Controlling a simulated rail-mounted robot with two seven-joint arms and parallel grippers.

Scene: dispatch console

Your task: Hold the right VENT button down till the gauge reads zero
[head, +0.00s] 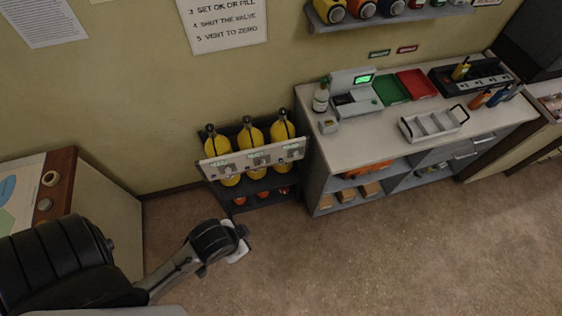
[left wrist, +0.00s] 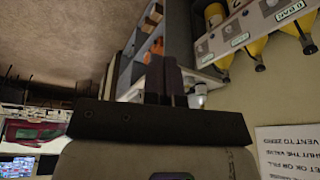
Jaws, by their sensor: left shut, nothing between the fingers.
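A pale panel (head: 254,160) with small gauges and labels spans a dark rack of yellow cylinders (head: 250,135). The VENT buttons are too small to make out in the head view. The panel also shows at the upper right of the left wrist view (left wrist: 246,28), turned over, with a label that seems to end in BAR. My left gripper (head: 240,254) is below and in front of the rack, apart from the panel. In the left wrist view its fingers (left wrist: 172,65) are together and empty. My right gripper is in neither view.
A grey workbench (head: 390,141) stands right of the rack, with a scale (head: 358,97), a bottle (head: 321,98), a green tray (head: 391,90), a red tray (head: 416,84) and a divided tray (head: 434,124). A wooden-edged cabinet (head: 57,187) is at left. Floor (head: 350,260) before the rack is clear.

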